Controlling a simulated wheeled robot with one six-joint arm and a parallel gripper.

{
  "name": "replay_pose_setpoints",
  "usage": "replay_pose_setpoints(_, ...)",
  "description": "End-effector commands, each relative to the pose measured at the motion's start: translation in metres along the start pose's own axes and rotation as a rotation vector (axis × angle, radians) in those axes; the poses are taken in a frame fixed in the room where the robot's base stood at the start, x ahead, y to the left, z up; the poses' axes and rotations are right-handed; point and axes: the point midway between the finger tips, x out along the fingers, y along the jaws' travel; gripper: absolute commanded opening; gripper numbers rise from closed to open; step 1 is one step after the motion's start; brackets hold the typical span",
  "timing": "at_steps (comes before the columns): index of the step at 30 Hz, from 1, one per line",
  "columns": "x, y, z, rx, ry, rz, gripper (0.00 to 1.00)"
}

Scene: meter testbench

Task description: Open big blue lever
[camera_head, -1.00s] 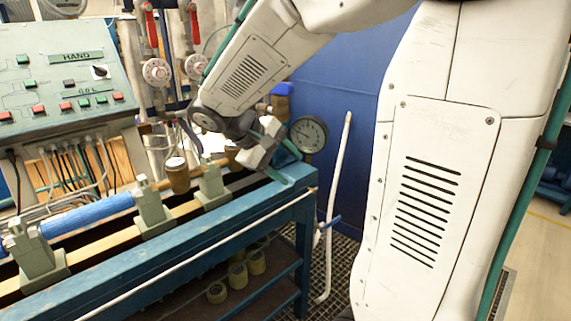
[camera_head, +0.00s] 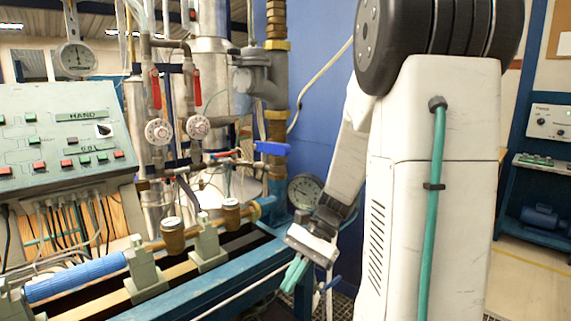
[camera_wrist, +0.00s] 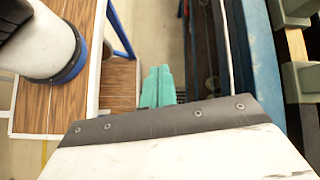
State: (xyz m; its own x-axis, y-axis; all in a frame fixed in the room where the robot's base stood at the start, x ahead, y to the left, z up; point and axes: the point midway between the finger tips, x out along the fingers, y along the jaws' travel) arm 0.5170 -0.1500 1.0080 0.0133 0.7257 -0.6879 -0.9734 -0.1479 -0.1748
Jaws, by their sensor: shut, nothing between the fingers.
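In the wrist view the fingers (camera_wrist: 157,88) point over the floor beside the bench, and the lever is not in that view.
A dial gauge (camera_head: 305,191) stands close behind my gripper. The blue bench (camera_head: 170,312) carries a blue cylinder (camera_head: 78,277) and brass fittings. Red-handled valves (camera_head: 155,88) hang left of the lever. A control panel (camera_head: 62,137) is at left.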

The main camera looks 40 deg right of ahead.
Motion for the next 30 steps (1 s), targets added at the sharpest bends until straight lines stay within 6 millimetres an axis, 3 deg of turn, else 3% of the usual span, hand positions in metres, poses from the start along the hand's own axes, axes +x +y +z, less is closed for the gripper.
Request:
replay_pose_setpoints(5, -0.029, -0.050, -0.007, 0.238, -0.151, -0.480, 0.00)
replay_pose_setpoints(9, -0.078, -0.082, -0.024, 0.400, -0.261, -0.854, 0.00)
replay_pose_setpoints(15, -0.156, -0.101, -0.052, 0.566, -0.408, -1.321, 0.00)
replay_pose_setpoints(21, -0.203, -0.103, -0.065, 0.631, -0.506, -1.576, 0.00)
replay_pose_setpoints(26, -0.214, -0.106, -0.067, 0.648, -0.541, -1.631, 0.00)
replay_pose_setpoints(30, -0.215, -0.122, -0.069, 0.649, -0.544, -1.624, 0.00)
